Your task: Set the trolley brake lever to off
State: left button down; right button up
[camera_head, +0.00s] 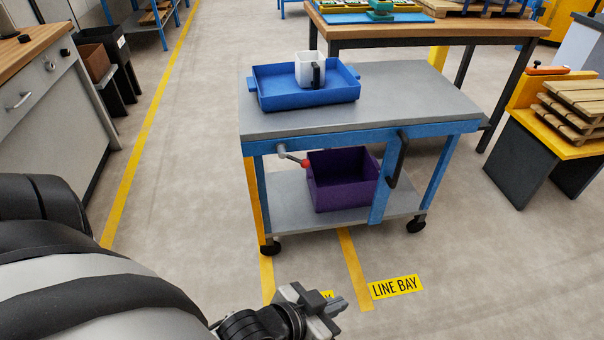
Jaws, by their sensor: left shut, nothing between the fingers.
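The trolley (360,128) has a grey top, a blue frame and a grey lower shelf. A brake lever (293,159) with a red knob (305,163) sticks out under the left part of its front rail, slanting slightly down to the right. A black handle (399,160) hangs on the right of the front rail. My left gripper (338,305) is low in front of the trolley, near the floor marking, apart from the lever. Its fingers are together and empty. My right gripper is not in view.
A purple bin (342,183) sits on the lower shelf. A "LINE BAY" label (396,287) marks the floor. A cabinet stands at left, pallets (572,110) at right. Floor in front is clear.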

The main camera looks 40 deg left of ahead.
aim_at(305, 164)
jog(key=u, duration=0.5)
jog(key=i, duration=0.5)
jog(key=u, duration=0.6)
jog(key=i, duration=0.75)
